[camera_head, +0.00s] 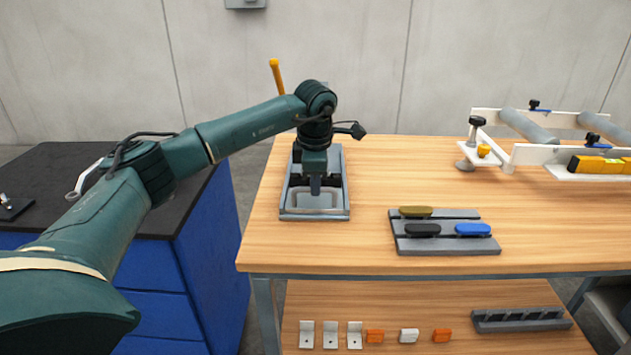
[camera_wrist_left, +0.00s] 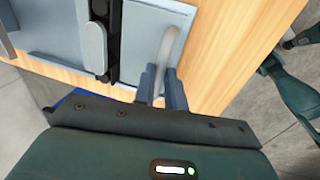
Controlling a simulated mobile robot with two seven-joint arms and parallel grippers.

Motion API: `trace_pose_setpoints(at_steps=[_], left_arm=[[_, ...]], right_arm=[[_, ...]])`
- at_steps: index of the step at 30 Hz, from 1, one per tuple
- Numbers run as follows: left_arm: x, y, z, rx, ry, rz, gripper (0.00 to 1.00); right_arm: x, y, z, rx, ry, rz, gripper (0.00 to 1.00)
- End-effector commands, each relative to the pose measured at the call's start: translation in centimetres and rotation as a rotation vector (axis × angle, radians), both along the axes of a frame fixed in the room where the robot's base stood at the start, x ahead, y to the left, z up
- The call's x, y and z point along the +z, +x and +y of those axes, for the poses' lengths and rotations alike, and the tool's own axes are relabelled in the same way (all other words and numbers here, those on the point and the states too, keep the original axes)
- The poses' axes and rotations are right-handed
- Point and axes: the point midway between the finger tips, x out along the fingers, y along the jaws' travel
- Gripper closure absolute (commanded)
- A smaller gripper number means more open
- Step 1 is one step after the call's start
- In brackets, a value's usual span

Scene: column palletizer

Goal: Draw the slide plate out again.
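A grey fixture (camera_head: 285,205) stands near the left end of the wooden table, with a light grey plate low in its front part. I take this plate for the slide plate (camera_wrist_left: 140,42); in the left wrist view it carries a curved grey handle (camera_wrist_left: 172,45). My left gripper (camera_head: 315,190) reaches down over the fixture and hides part of it. In the left wrist view its two blue-grey fingers (camera_wrist_left: 161,78) stand close on either side of the handle's near end and appear shut on it. My right gripper is in neither view.
A lever with a yellow-orange grip (camera_head: 277,75) rises behind the fixture. A grey rack (camera_head: 445,247) holding olive, black and blue pieces lies to the right. A white roller frame (camera_head: 530,153) stands at the far right. The table between them is clear.

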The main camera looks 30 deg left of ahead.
Motion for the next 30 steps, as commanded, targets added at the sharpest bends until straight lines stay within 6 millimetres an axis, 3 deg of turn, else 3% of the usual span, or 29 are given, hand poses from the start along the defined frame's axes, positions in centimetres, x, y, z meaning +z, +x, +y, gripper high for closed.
trace_pose_setpoints(at_steps=[8,17,23,30], left_arm=[[0.0,0.0,0.0,0.0,0.0,-0.001,0.66],[0.3,0.0,0.0,0.0,0.0,-0.001,0.66],[3.1,-0.4,-0.3,-0.002,0.0,-0.006,0.66],[8.5,-1.3,-0.9,-0.002,0.0,-0.005,0.66]], right_arm=[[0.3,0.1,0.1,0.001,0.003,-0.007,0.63],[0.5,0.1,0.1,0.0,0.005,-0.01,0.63],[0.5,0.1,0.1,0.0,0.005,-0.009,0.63],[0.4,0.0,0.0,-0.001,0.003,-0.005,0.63]])
